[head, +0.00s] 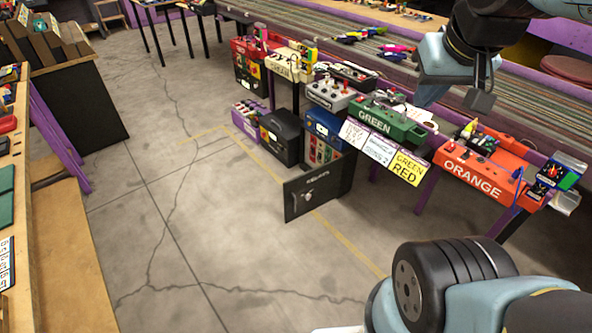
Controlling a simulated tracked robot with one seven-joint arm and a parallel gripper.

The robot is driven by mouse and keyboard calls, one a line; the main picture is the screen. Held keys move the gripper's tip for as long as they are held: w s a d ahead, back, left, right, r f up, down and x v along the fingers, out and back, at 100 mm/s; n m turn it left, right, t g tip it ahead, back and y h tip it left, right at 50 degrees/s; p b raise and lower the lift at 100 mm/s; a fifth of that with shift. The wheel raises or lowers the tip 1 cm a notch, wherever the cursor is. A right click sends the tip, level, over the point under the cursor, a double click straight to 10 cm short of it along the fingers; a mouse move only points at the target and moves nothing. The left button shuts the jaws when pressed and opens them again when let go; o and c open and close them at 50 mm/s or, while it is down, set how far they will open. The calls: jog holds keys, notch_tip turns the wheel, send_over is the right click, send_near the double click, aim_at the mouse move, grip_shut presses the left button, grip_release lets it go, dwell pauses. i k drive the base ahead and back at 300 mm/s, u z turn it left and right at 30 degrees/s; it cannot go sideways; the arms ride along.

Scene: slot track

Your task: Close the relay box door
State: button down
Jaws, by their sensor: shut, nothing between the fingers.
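The relay box (322,122) hangs under the front edge of the slot track table in the head view. My gripper (480,102) is shut and empty at the upper right. It appears above the table edge, to the right of the box and apart from the door. The door's hinge is not clearly visible.
A green control box (385,122) and an orange control box (480,172) line the table edge. Paper signs (380,150) hang below the green one. A black case (280,137) sits left of the relay box. The concrete floor (215,240) is clear.

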aim_at(323, 183)
jog(key=i, duration=0.95)
jog(key=u, duration=0.05)
